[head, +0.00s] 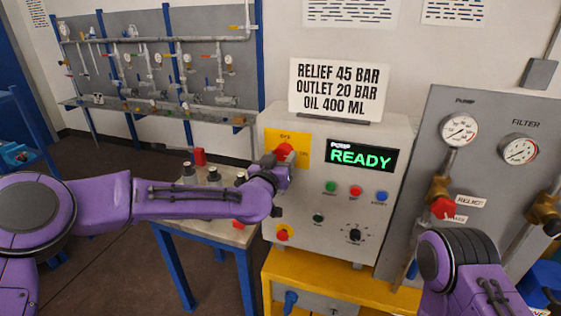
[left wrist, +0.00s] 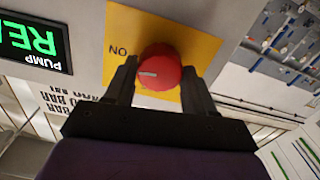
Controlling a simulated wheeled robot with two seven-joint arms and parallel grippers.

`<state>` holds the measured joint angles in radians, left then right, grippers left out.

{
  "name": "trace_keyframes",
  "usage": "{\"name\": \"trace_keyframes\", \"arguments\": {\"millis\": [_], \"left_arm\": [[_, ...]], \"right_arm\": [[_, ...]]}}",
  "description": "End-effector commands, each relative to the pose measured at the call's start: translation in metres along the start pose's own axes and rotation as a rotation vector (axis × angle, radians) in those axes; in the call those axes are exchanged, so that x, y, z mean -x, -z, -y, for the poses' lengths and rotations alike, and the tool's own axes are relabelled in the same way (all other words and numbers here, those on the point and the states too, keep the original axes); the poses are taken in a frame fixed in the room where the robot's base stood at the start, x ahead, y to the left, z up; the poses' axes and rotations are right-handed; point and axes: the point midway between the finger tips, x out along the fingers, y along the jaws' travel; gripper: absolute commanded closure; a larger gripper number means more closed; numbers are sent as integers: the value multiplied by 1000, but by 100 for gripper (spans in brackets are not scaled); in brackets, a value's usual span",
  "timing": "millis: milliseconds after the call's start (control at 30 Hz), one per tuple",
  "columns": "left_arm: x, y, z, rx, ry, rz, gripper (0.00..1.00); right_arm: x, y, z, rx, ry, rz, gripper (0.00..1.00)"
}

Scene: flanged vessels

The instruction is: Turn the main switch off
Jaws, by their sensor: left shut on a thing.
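The main switch is a red round knob (head: 284,150) on a yellow plate (head: 272,144) at the upper left of the grey control box. In the left wrist view the red knob (left wrist: 160,68) sits between my two dark fingers, with a white mark pointing toward the lettering at its left, which reads as ON upside down. My left gripper (left wrist: 158,75) is shut on the knob, a finger on each side. In the head view my left wrist covers the area just below the knob. My right arm shows at the lower right, but its gripper is out of view.
The control box (head: 310,190) has a lit READY display (head: 361,156), small buttons, a black dial (head: 355,235) and a lower red knob (head: 283,234). A sign (head: 338,90) stands on top. A gauge panel (head: 410,150) is at the right, a small bottle table at the left.

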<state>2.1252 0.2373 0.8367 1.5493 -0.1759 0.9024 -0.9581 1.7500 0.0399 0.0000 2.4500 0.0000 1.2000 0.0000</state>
Motion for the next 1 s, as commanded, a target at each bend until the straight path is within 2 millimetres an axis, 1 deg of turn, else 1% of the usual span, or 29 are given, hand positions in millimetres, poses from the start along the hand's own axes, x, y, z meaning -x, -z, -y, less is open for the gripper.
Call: {"name": "trace_keyframes", "arguments": {"millis": [33,1000], "left_arm": [[0,-2,1,31,1,-2,76],[0,-4,1,940,0,-2,76]], "right_arm": [[-6,-2,0,0,0,0,57],[-67,-28,6,0,0,0,57]]}}
